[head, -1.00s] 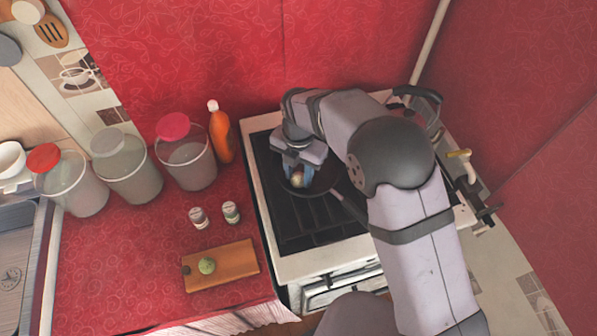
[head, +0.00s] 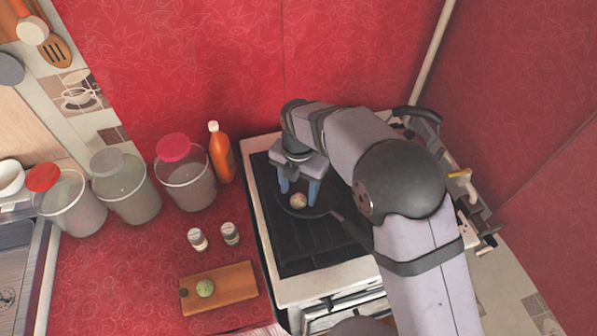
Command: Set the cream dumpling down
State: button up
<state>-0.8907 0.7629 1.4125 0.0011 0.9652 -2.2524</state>
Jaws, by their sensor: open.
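The cream dumpling (head: 298,200) lies in a dark frying pan (head: 314,211) on the stove, in the head view. My gripper (head: 299,190) is just above and behind the dumpling, with its two blue fingers apart. The fingers appear clear of the dumpling, which shows below and between them. Part of the pan is hidden behind my gripper and arm.
A wooden board (head: 232,287) with a green round item (head: 205,288) lies on the red counter. Two small jars (head: 230,234) stand behind it. An orange bottle (head: 221,152) and several lidded containers (head: 186,180) line the wall left of the stove (head: 300,250).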

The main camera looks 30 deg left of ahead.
aim_at(298, 197)
notch_tip(298, 197, up, 10)
jog(key=b, duration=0.1)
jog(key=shift+f+b, duration=0.15)
jog(key=shift+b, duration=0.25)
jog(key=w+d+f+m, duration=0.1)
jog(key=d+m, duration=0.8)
jog(key=d, duration=0.2)
jog(key=w+d+f+m, duration=0.1)
jog(key=w+d+m, duration=0.1)
jog(key=d+m, duration=0.75)
jog(key=s+d+f+m, duration=0.2)
jog(key=s+d+m, duration=0.4)
jog(key=d+m, duration=0.2)
jog(key=s+d+f+m, duration=0.3)
jog(key=s+d+m, duration=0.3)
jog(key=d+m, duration=0.3)
jog(key=shift+s+d, duration=0.2)
jog(key=shift+d, duration=0.55)
jog(key=shift+f+m, duration=0.15)
jog(key=shift+m, duration=0.1)
